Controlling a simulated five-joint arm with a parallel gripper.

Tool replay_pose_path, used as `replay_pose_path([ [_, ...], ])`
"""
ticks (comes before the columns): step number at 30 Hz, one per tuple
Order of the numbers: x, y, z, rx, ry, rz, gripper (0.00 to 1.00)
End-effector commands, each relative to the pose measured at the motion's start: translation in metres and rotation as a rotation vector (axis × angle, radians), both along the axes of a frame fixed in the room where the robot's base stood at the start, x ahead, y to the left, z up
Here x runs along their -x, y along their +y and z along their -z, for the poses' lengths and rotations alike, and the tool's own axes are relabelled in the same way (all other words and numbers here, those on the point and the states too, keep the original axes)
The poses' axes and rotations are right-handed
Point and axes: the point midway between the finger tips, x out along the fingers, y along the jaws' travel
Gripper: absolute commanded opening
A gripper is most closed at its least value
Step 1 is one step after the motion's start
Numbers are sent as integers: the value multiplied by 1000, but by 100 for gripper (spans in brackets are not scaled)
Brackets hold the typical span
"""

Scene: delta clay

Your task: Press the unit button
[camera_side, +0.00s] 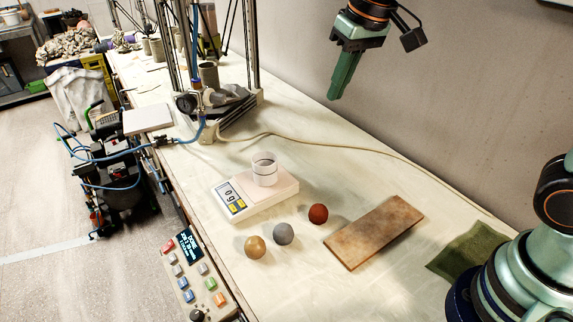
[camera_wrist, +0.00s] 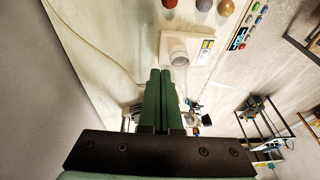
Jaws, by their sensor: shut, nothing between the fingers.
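The button labels are too small to read. A clear cup (camera_side: 264,170) stands on the scale. In the wrist view the scale (camera_wrist: 190,38) lies just beyond my fingertips, its display and yellow buttons (camera_wrist: 207,47) to the right of the cup (camera_wrist: 179,57). My gripper (camera_side: 335,97) is shut and empty, held high above the bench and right of the scale in the side view; its green fingers (camera_wrist: 160,72) point toward the scale.
Tan (camera_side: 255,247), grey (camera_side: 284,234) and rust-red (camera_side: 318,214) balls lie in front of the scale. A brown board (camera_side: 375,232) and green cloth (camera_side: 470,248) lie right. A control panel (camera_side: 194,275) with coloured buttons is at the bench's front edge. A printer frame (camera_side: 210,80) stands behind.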

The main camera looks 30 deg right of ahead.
Motion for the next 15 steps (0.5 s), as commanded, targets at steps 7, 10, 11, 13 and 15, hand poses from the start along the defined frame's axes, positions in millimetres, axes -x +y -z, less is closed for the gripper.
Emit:
replay_pose_path([
  [7, -41, 48, 17, 1, 90, -7, 0],
  [10, -54, 68, 27, 4, 124, -7, 0],
  [11, -58, 74, 31, 6, 134, -7, 0],
  [13, -66, 88, 40, 10, 157, -7, 0],
  [15, -73, 103, 51, 16, 180, -8, 0],
])
